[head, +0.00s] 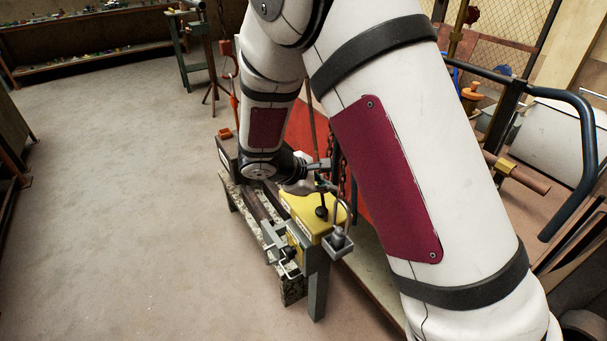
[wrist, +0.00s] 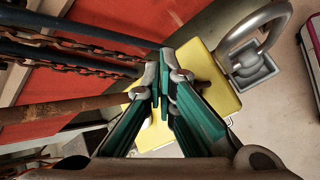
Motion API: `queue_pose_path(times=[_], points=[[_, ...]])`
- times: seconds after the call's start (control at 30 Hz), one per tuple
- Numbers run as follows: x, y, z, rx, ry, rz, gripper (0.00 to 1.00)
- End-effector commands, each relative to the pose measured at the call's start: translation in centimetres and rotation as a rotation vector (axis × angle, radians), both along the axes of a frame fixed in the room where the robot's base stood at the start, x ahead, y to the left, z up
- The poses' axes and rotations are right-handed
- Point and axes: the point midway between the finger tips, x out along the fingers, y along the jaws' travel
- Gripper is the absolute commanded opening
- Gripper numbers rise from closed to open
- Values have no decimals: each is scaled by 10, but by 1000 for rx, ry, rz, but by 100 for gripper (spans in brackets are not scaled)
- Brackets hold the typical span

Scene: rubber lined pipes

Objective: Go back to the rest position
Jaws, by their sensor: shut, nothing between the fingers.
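My gripper (wrist: 167,62) shows in the wrist view with its teal-padded fingers closed together and nothing held between them. In the head view my gripper (head: 312,178) is small and partly hidden at the end of my arm, over a yellow box (head: 318,217). The yellow box also lies behind the fingertips in the wrist view (wrist: 222,92). I cannot tell whether the fingers touch it. A grey metal loop on a square block (wrist: 254,71) stands beside the box. The same block shows in the head view (head: 338,243).
Chains (wrist: 62,57) and a rusty bar (wrist: 60,117) run close to the gripper's left in the wrist view. A red panel (wrist: 130,22) is behind them. A blue handrail (head: 590,130) stands at the right. Open floor (head: 120,190) lies to the left.

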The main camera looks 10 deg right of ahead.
Motion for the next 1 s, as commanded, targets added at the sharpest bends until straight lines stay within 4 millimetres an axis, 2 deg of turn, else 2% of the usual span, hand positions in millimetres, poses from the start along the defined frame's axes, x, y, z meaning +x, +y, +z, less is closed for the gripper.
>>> queue_pose_path(times=[0.17, 0.27, 0.37, 0.5, 0.7, 1.0], points=[[-3, -3, 7, 11, -9, -19, 0], [-13, -10, 26, 44, -34, -75, 0], [-32, -21, 57, 102, -73, -167, 0], [-68, -35, 100, 208, -132, -315, 0], [-126, -47, 148, 367, -213, -511, 0], [-214, -43, 197, 633, -327, -753, 0]])
